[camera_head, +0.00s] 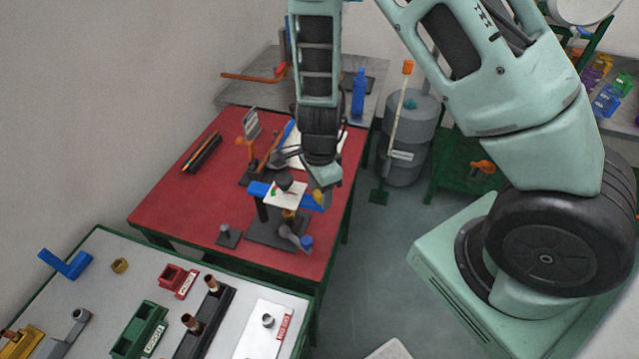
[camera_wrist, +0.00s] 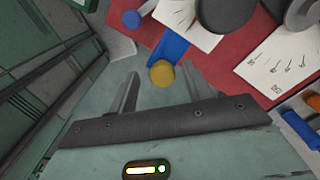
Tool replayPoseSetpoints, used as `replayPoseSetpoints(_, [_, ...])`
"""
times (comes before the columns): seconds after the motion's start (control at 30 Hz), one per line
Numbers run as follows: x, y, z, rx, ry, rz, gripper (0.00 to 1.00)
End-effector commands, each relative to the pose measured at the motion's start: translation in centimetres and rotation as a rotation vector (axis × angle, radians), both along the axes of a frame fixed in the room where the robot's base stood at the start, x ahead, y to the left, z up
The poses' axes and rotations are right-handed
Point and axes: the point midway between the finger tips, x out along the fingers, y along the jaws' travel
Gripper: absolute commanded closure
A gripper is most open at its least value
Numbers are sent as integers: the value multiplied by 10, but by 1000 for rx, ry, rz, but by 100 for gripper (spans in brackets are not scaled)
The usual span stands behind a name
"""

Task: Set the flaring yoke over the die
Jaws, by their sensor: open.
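A blue bar (camera_head: 262,189) with a yellow round end (camera_head: 319,198) sits raised over a dark base plate (camera_head: 272,232) on the red bench. A white card covers part of it, with a dark round piece (camera_head: 284,181) above. A grey handle with a blue knob (camera_head: 306,242) lies by the base. I cannot tell which parts are the flaring yoke and the die. My gripper (camera_head: 324,190) is open at the bar's right end. In the wrist view the yellow end (camera_wrist: 162,73) of the blue bar (camera_wrist: 168,48) appears between the open fingers (camera_wrist: 160,84); contact is unclear.
The red bench (camera_head: 170,210) also holds a black tray (camera_head: 202,153), an orange stand (camera_head: 250,152) and a small grey post (camera_head: 227,233). A grey table with fixtures (camera_head: 120,285) stands in front. Bare floor (camera_head: 375,255) lies to the right.

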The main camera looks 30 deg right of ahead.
Motion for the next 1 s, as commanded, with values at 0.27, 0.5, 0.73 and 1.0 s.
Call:
replayPoseSetpoints(0.27, [1,1,35,0,-6,3,50])
replayPoseSetpoints(0.5, [1,1,92,1,-5,5,50])
replayPoseSetpoints(0.73, [1,1,141,3,-4,4,50])
replayPoseSetpoints(1.0, [0,0,171,1,-1,0,50])
